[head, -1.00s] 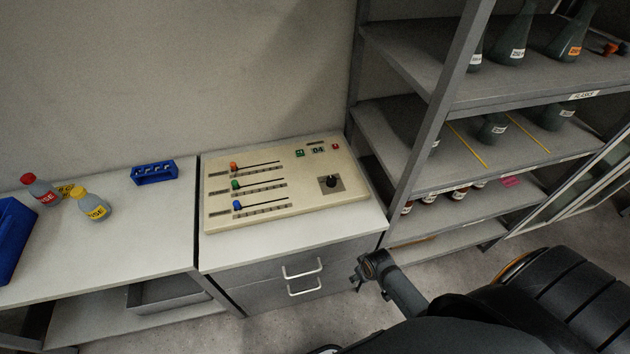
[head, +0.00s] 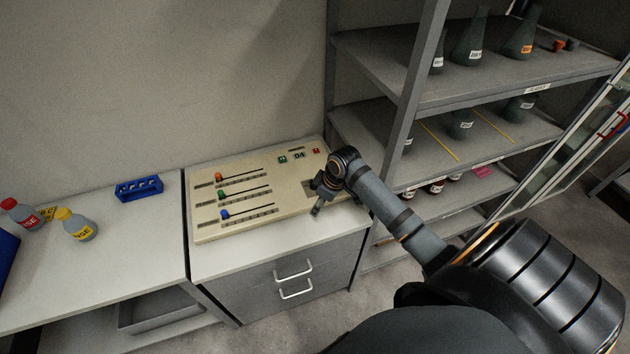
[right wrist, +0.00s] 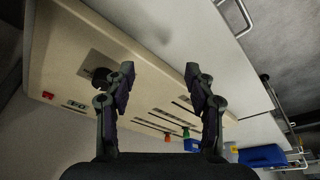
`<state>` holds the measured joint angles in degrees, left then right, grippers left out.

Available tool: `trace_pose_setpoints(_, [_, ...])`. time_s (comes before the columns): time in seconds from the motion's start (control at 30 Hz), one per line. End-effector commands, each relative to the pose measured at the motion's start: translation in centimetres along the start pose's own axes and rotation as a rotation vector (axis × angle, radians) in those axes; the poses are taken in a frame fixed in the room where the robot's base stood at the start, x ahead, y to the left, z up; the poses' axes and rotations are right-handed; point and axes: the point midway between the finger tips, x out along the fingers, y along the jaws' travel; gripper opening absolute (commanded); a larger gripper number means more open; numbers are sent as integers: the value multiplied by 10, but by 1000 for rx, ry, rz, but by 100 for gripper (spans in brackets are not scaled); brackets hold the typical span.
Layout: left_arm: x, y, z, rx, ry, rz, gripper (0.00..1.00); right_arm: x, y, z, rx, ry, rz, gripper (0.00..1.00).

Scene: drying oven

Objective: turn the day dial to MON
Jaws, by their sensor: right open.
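The cream control panel (head: 290,215) lies on the counter, with several sliders and a small display reading 04 (head: 299,155). The day dial is a black knob (right wrist: 100,77) on a grey plate, seen in the right wrist view; in the head view my right gripper hides it. My right gripper (head: 318,205) is over the panel's right end. In the right wrist view its two fingers (right wrist: 162,82) are apart with nothing between them, and the dial is beside the left finger. The dial's day marks are too small to read. My left gripper is in neither view.
The counter (head: 215,262) has a clear strip in front of the panel. A grey shelf rack (head: 410,90) with flasks stands close on the right. A blue rack (head: 139,189) and two bottles (head: 76,225) stand to the left.

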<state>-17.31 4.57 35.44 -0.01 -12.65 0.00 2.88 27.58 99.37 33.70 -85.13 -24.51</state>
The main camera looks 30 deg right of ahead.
Motion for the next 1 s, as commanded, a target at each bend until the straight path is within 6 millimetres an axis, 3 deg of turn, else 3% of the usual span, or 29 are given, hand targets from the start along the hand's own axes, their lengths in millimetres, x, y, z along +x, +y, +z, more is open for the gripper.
trace_pose_setpoints(0.03, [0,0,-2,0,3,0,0,-7,21,-9,-8,11,-2,55])
trace_pose_setpoints(0.2, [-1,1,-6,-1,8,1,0,-36,81,-32,-27,67,-28,55])
trace_pose_setpoints(0.3, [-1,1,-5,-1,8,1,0,-48,100,-40,-31,93,-38,55])
trace_pose_setpoints(0.57, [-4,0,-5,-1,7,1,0,-42,102,-42,-30,100,-45,55])
trace_pose_setpoints(1.0, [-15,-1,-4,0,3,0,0,42,98,-50,-29,99,-44,55])
